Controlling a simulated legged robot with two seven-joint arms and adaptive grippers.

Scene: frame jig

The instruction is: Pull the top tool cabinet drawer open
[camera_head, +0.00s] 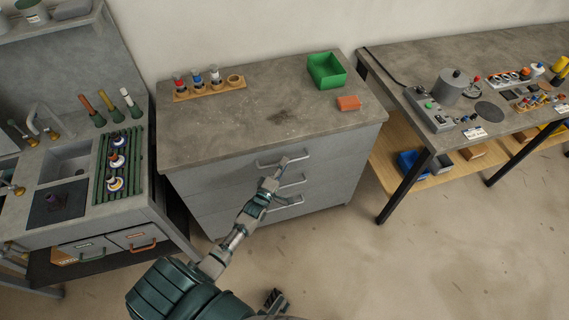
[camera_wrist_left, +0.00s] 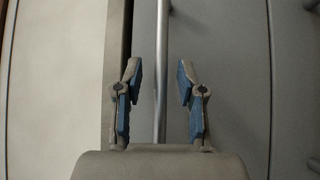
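The grey tool cabinet (camera_head: 185,190) has its drawers stacked at the front, and their faces look flush and shut. In the left wrist view, the handle (camera_wrist_left: 161,60) runs upright between the two blue-padded fingers of my left gripper (camera_wrist_left: 159,75). The fingers are apart and open, with a gap on both sides of the bar. I cannot tell how deep the bar sits between them. My right gripper is not in view.
Lower handles (camera_head: 293,181) sit just below the top one. The cabinet top (camera_head: 270,110) bears a green bin (camera_head: 327,71), an orange block (camera_head: 348,103) and a wooden rack (camera_head: 210,88). A sink unit stands left, a workbench (camera_head: 400,75) right. Floor (camera_head: 350,260) in front is clear.

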